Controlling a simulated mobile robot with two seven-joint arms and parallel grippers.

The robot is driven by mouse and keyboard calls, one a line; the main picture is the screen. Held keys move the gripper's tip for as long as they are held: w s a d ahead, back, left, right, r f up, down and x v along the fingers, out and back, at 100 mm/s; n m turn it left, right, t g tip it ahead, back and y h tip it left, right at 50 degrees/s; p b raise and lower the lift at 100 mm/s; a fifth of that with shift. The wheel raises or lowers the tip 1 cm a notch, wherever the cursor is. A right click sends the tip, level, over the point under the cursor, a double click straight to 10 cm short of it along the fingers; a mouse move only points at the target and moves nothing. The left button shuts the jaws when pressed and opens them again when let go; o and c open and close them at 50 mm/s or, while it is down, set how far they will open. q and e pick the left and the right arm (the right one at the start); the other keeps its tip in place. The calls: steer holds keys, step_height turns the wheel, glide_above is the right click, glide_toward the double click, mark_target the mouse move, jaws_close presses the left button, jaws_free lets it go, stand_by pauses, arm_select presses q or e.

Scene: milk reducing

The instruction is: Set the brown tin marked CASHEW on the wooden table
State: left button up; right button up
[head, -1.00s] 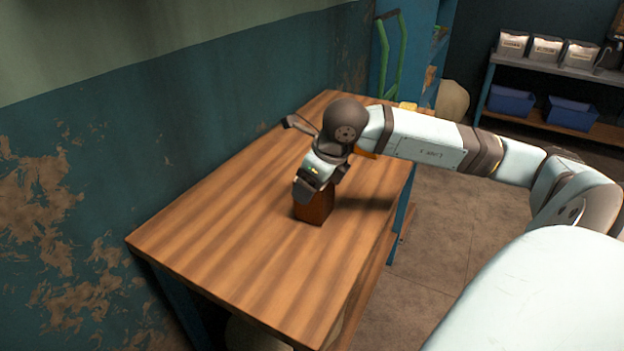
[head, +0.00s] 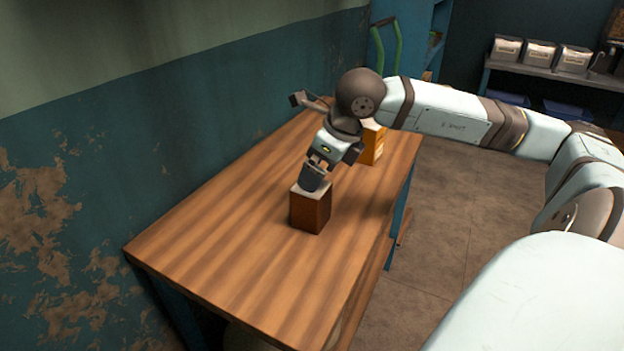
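A brown tin (head: 311,212) with a pale top stands upright on the wooden table (head: 230,240). No marking can be read on the side facing me. My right gripper (head: 312,183) comes in from the right and points down, its dark fingertip just over the tin's top at the back. The tin's sides are clear of the fingers as far as I can see. One finger is hidden, so the gap between the fingers does not show. My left gripper is out of view.
An orange-yellow box (head: 373,147) stands on the table behind my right wrist. The worn teal wall (head: 150,150) runs along the table's left side. The front of the table is bare. A shelf (head: 548,72) with several white bins is at the back right.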

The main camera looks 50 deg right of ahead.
steer(key=shift+b+v, duration=0.45)
steer(key=shift+v, duration=1.9)
